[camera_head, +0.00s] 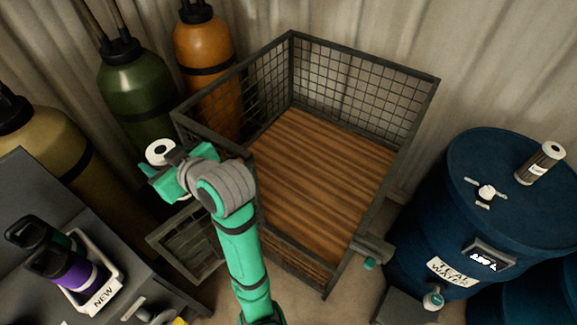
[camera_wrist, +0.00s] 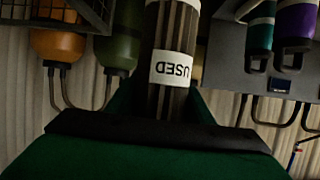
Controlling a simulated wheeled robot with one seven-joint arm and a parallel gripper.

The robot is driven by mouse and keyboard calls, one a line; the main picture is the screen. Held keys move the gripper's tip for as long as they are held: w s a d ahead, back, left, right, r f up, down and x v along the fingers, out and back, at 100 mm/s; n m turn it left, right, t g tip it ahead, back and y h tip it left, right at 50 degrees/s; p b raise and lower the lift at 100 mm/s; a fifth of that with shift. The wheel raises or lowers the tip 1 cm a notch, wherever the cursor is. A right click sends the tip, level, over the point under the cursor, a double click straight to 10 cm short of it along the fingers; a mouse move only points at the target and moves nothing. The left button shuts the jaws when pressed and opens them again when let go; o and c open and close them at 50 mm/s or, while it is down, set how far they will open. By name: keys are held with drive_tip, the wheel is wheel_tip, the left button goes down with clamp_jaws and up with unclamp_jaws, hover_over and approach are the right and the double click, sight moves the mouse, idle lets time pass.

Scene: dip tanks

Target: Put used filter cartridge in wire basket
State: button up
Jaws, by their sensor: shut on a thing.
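The used filter cartridge (camera_wrist: 172,55) is a dark ribbed cylinder with a white band reading USED, upside down in the wrist view. In the head view only its round white end with a dark hole (camera_head: 160,151) shows clearly. My gripper (camera_head: 172,172) is shut on the cartridge. It is left of the wire basket (camera_head: 436,90), outside its left side. The basket is a large dark mesh cage with an open top and a bare wooden floor (camera_head: 318,180). A corner of mesh shows at the upper left of the wrist view (camera_wrist: 75,12).
Orange (camera_head: 203,45) and green (camera_head: 140,85) cylinders stand behind my gripper. A grey bench (camera_head: 35,190) at left holds a tray marked NEW (camera_head: 105,297) with bottle-like items. A blue drum (camera_head: 460,215) at right has another ribbed cartridge (camera_head: 540,163) on top.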

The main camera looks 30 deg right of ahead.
drive_tip(key=w+d+f+m+h, duration=0.2)
drive_tip(key=w+d+f+h, duration=0.1)
drive_tip(key=d, duration=0.7)
drive_tip(key=w+d+f+m+h, duration=0.2)
drive_tip(key=d+m+h, duration=0.1)
drive_tip(key=d, duration=0.8)
drive_tip(key=w+d+f+m+h, duration=0.2)
drive_tip(key=w+d+f+h, duration=0.1)
drive_tip(key=d, duration=0.7)
drive_tip(key=shift+s+d+f+m+g+h, duration=0.35)
drive_tip(key=shift+s+d+f, duration=1.15)
drive_tip(key=shift+f, duration=5.6)
drive_tip(key=shift+s+d+f+m+g+h, duration=0.1)
drive_tip(key=shift+s+d+f+m+h, duration=1.3)
drive_tip(key=shift+f, duration=5.65)
drive_tip(key=shift+s+d+f+n+g+y, duration=0.15)
drive_tip(key=shift+s+d+f+y, duration=0.4)
drive_tip(key=shift+s+f, duration=4.25)
drive_tip(key=w+f, duration=0.4)
drive_tip(key=shift+w+d+f, duration=0.15)
drive_tip(key=shift+w+f, duration=0.25)
